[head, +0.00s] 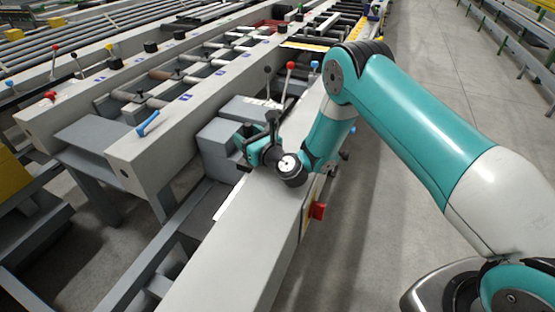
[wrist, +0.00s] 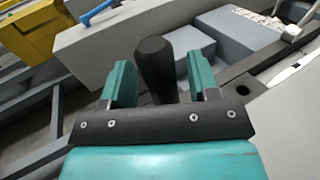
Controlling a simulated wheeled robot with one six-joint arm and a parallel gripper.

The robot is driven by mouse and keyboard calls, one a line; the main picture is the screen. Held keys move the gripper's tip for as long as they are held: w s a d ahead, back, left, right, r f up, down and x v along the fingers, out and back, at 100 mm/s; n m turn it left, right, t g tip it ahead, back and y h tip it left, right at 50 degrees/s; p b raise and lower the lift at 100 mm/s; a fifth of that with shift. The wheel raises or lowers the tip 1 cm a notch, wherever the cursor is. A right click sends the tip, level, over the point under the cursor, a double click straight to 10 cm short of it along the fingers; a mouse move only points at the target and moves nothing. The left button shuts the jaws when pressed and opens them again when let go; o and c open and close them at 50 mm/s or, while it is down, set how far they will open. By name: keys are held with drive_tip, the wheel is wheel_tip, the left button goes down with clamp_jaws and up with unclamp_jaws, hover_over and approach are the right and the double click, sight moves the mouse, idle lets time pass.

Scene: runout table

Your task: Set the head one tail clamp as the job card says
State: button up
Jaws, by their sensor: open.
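My gripper (head: 255,142) is low over the near machine beam, beside a grey block. In the wrist view my gripper (wrist: 160,82) has its two teal fingers apart. A black rounded knob (wrist: 154,62) stands between them, with a gap visible at least on its right side; I cannot tell whether it touches a finger. In the head view a black knob (head: 272,117) stands at the gripper. I cannot tell from any label whether this is the head one tail clamp's handle. No readable job card shows. The knob's lower part is hidden by the gripper.
A red-knobbed lever (head: 290,67) and a blue-knobbed lever (head: 314,65) rise just beyond my wrist. A blue handle (head: 148,123) sits on the left beam's end. A grey block (head: 220,135) is left of the gripper. The floor (head: 440,90) at right is clear.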

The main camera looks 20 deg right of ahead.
drive_tip(key=shift+s+d+f+b, duration=0.2)
drive_tip(key=shift+s+d+b, duration=0.15)
drive_tip(key=shift+s, duration=0.1)
drive_tip(key=shift+s+d+f+b, duration=0.2)
drive_tip(key=shift+s+b, duration=0.1)
drive_tip(key=shift+b, duration=0.65)
drive_tip(key=b+v, duration=0.4)
drive_tip(key=b, duration=0.6)
drive_tip(key=shift+s+d+b, duration=0.1)
drive_tip(key=shift+s+b, duration=0.2)
drive_tip(key=shift+s, duration=0.1)
drive_tip(key=b+v, duration=0.2)
drive_tip(key=b, duration=0.1)
drive_tip(key=b+v, duration=0.5)
drive_tip(key=b, duration=0.1)
drive_tip(key=shift+s+d+r, duration=0.2)
drive_tip(key=shift+s+r, duration=0.05)
drive_tip(key=shift+r, duration=0.05)
drive_tip(key=shift+s+d+r+b, duration=0.1)
drive_tip(key=shift+s+b, duration=0.1)
drive_tip(key=shift+s, duration=0.15)
drive_tip(key=shift+s+d+r+b, duration=0.1)
drive_tip(key=shift+s+d+b, duration=0.05)
drive_tip(key=shift+s, duration=0.2)
